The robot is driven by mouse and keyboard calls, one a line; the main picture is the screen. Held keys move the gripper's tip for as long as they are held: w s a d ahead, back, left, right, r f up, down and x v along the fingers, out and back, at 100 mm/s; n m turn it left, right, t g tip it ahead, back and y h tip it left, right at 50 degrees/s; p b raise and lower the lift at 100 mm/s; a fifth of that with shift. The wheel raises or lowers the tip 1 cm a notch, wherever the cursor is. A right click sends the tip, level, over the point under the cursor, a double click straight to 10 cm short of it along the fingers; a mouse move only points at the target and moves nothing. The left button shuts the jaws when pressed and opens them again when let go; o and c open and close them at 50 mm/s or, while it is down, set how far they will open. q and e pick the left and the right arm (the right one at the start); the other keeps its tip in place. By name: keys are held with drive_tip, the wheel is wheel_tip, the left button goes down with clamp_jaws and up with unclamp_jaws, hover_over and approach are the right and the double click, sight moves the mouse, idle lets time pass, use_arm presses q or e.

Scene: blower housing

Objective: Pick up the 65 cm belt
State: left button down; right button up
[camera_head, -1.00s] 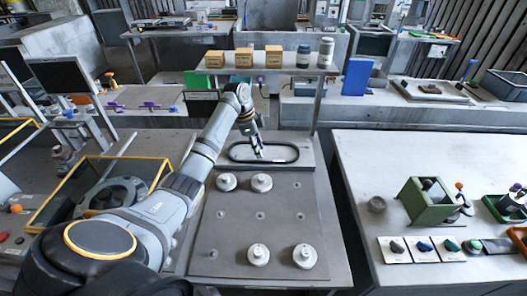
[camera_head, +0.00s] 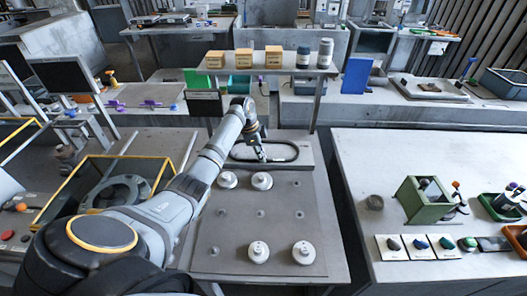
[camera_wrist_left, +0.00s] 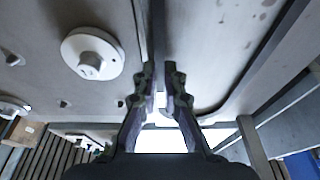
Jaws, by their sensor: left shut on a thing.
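The black belt (camera_head: 297,152) lies as a long flat loop on the pale plate (camera_head: 307,164) at the far end of the board. My left gripper (camera_head: 263,157) reaches down over the near run of the belt in the head view. In the left wrist view its two fingers (camera_wrist_left: 160,78) are close together, shut on a thin dark strand of the belt. The fingers hide part of that strand. No length marking is readable on the belt. My right gripper is not in view.
Several white pulleys (camera_head: 259,252) stand on the grey board (camera_head: 232,225) near the gripper. A shelf with boxes (camera_head: 273,56) and jars rises behind the belt. A yellow-edged case (camera_head: 150,162) sits left, and a white table with a green holder (camera_head: 424,203) stands right.

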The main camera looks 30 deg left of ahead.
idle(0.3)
use_arm(q)
drive_tip(key=shift+w+r+b, duration=0.1)
drive_tip(key=shift+r+b, duration=0.3)
drive_tip(key=shift+r, duration=0.1)
drive_tip(key=b+v, duration=0.1)
drive_tip(key=v, duration=0.1)
drive_tip(key=shift+r, duration=0.4)
drive_tip(key=s+r+b, duration=0.4)
drive_tip(key=s+r, duration=0.5)
drive_tip(key=s, duration=0.4)
drive_tip(key=shift+s+a, duration=0.35)
drive_tip(key=shift+s, duration=0.05)
drive_tip(key=shift+r, duration=0.3)
wheel_tip(320, 180, up, 5)
drive_tip(key=p, duration=0.5)
drive_tip(key=shift+f, duration=0.15)
